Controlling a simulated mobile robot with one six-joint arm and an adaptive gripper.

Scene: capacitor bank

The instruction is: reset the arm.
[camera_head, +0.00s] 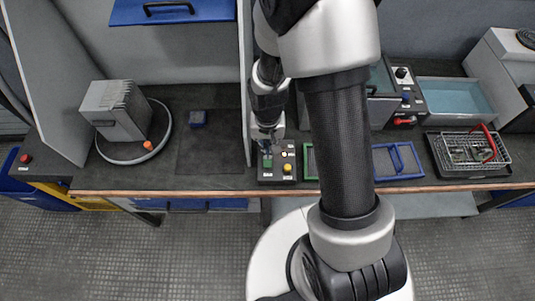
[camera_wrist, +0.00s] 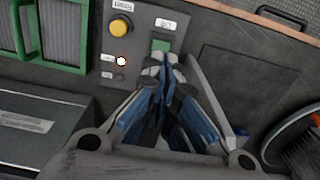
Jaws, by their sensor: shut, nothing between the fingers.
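My arm reaches down over the workbench in the head view. My gripper (camera_head: 268,135) is at the back edge of a small control box (camera_head: 277,178). In the wrist view my gripper (camera_wrist: 166,68) is shut and empty, its blue-padded fingers together. The fingertips overlap the near edge of a green button (camera_wrist: 161,44) on the box; I cannot tell whether they touch it. A yellow button (camera_wrist: 121,26) and a lit white button (camera_wrist: 121,61) are beside it.
A blue frame (camera_head: 398,160), a wire basket (camera_head: 468,150) and a blue-filled tray (camera_head: 455,97) are at right. Bare bench (camera_head: 210,155) lies left of the box.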

